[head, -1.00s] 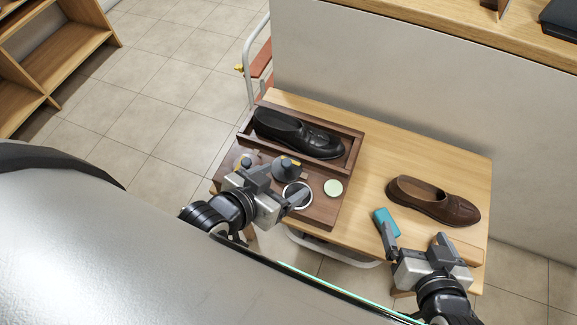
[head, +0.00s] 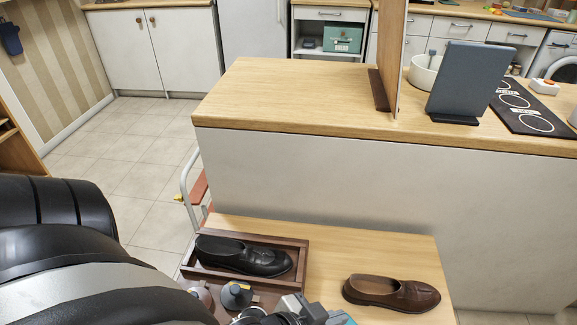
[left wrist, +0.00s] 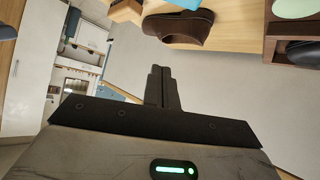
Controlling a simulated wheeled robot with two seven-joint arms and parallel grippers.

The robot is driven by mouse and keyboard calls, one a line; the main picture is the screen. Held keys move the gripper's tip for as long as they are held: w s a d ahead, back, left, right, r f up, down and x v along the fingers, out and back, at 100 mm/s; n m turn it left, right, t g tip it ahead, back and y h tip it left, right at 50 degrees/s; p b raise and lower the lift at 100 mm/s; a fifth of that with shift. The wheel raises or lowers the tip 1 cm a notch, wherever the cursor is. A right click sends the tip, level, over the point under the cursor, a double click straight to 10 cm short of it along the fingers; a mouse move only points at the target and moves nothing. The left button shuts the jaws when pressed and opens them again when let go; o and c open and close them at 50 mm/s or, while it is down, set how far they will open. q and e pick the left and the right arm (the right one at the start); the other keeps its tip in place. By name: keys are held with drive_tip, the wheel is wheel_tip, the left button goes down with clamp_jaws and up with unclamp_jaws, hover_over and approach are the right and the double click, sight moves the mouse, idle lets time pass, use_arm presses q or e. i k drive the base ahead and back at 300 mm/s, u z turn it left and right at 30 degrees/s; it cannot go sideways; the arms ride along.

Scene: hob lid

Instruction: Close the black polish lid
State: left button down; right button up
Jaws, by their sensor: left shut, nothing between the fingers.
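My left gripper (left wrist: 162,72) is shut and empty in the left wrist view, with its two dark fingers together. Part of it (head: 305,308) shows at the bottom edge of the head view, in front of the wooden tray (head: 305,255). The polish tin and its black lid cannot be made out in the head view, as the tray's near part is cut off or covered. A pale green disc (left wrist: 295,8) shows at the top right of the left wrist view, cut by the edge. My right gripper is not in view.
A black shoe (head: 245,256) lies in the tray's back compartment. A dark round-based item with a grey top (head: 236,292) stands in front of it. A brown shoe (head: 392,293) is on the table at right. A counter (head: 290,100) rises behind.

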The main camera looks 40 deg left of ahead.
sight(236, 295)
drive_tip(key=z, duration=0.55)
drive_tip(key=k, duration=0.85)
drive_tip(key=u, duration=1.15)
drive_tip(key=i, duration=0.5)
drive_tip(key=u, duration=0.05)
